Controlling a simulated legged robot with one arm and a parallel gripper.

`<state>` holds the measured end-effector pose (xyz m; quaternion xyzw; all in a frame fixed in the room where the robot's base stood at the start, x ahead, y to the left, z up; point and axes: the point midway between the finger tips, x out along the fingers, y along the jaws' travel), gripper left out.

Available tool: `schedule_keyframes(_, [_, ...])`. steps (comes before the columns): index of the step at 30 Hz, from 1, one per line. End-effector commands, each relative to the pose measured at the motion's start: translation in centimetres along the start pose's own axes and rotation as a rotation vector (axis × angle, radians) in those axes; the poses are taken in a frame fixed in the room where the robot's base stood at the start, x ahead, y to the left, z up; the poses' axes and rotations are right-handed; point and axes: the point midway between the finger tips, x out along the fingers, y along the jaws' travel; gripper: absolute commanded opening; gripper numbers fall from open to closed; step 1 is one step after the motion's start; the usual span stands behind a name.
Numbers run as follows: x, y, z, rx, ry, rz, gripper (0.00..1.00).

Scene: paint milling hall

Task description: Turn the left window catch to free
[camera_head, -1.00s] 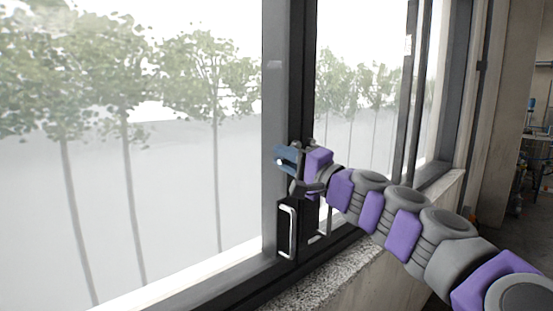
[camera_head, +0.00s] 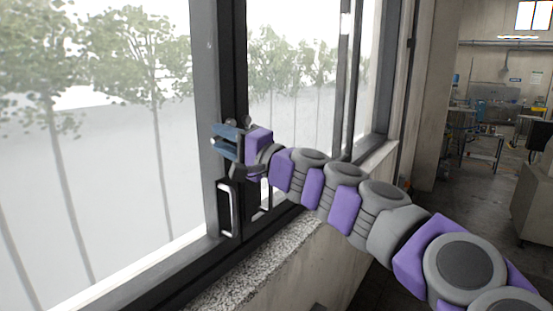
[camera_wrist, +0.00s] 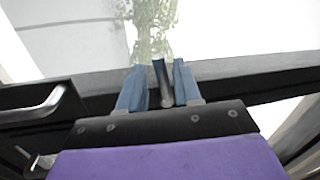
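My gripper (camera_head: 222,138) is at the dark upright where the two window sashes meet, just above a black handle plate. Its blue fingers are apart. In the wrist view, a narrow grey metal lever (camera_wrist: 163,82), apparently the window catch, stands between the fingertips (camera_wrist: 160,88). Small gaps seem to show on both sides of it, so I do not see the fingers clamped on it. In the head view my gripper hides most of the catch, and its turned position cannot be read.
A black plate with a pale pull handle (camera_head: 226,208) sits just below my gripper; a metal handle (camera_wrist: 35,105) shows at left in the wrist view. A speckled stone sill (camera_head: 255,262) runs below the window. A cluttered workroom with a trolley (camera_head: 482,148) lies at right.

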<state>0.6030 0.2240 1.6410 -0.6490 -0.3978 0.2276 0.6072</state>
Motion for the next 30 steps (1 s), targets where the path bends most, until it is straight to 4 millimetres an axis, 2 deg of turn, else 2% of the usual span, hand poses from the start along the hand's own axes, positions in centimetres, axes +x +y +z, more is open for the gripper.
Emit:
schedule_keyframes(3, [-2.9, -0.1, -0.5, 0.002, 0.005, -0.005, 0.34])
schedule_keyframes(9, [-7.1, -0.2, -1.2, 0.005, 0.007, -0.008, 0.34])
schedule_keyframes(22, [-12.9, 0.2, -0.8, 0.001, 0.007, -0.001, 0.34])
schedule_keyframes(30, [-16.0, 0.1, -1.4, 0.006, 0.008, -0.006, 0.34])
